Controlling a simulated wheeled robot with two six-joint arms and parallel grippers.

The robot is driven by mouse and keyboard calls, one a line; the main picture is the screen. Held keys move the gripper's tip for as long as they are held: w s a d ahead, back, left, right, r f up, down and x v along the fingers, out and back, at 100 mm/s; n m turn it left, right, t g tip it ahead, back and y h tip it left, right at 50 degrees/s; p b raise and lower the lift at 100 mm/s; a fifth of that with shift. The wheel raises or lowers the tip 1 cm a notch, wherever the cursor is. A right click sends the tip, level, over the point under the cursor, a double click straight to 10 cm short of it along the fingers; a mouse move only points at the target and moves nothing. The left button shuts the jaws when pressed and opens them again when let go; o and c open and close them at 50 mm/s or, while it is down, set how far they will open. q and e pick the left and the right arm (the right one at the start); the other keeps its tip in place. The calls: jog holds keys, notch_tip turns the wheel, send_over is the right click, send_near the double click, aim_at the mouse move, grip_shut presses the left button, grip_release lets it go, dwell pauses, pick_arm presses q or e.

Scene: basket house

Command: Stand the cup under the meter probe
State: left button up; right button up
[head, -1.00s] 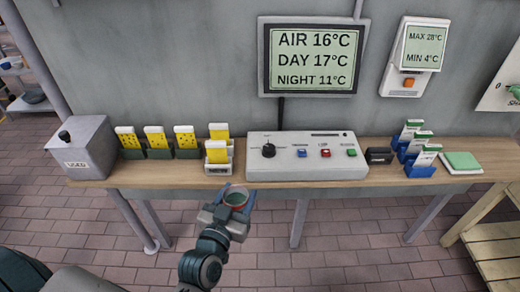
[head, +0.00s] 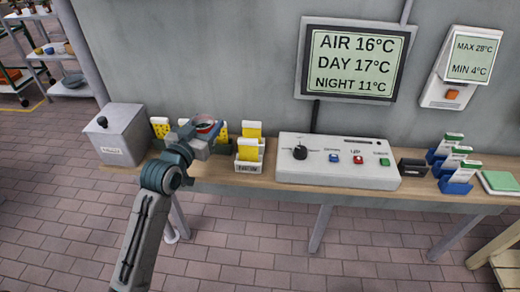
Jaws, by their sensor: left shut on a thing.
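My left gripper (head: 201,136) is shut on a small round cup (head: 206,124); its open top, with a reddish inside, faces up. The gripper holds the cup in front of the yellow cards, left of the grey console (head: 338,168). A thin dark rod or cable (head: 316,115) runs between the wall display and the console. I cannot tell whether it is the meter probe, and no other probe shows clearly. My right gripper is not in view.
The narrow wooden shelf (head: 237,181) holds a grey box (head: 121,140) at left, yellow cards in holders (head: 249,155), a black block (head: 412,167) and blue card holders (head: 456,187) at right. A wall display (head: 351,61) hangs above the console. Brick floor lies in front.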

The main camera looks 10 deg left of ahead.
pick_arm(q)
notch_tip(320, 180, down, 10)
dwell(0.5)
jog(key=shift+f, duration=0.15)
jog(key=o, duration=1)
jog(key=s, duration=0.4)
jog(key=s+a, duration=0.1)
jog(key=s, duration=0.3)
jog(key=s+a, duration=0.1)
jog(key=s, duration=0.3)
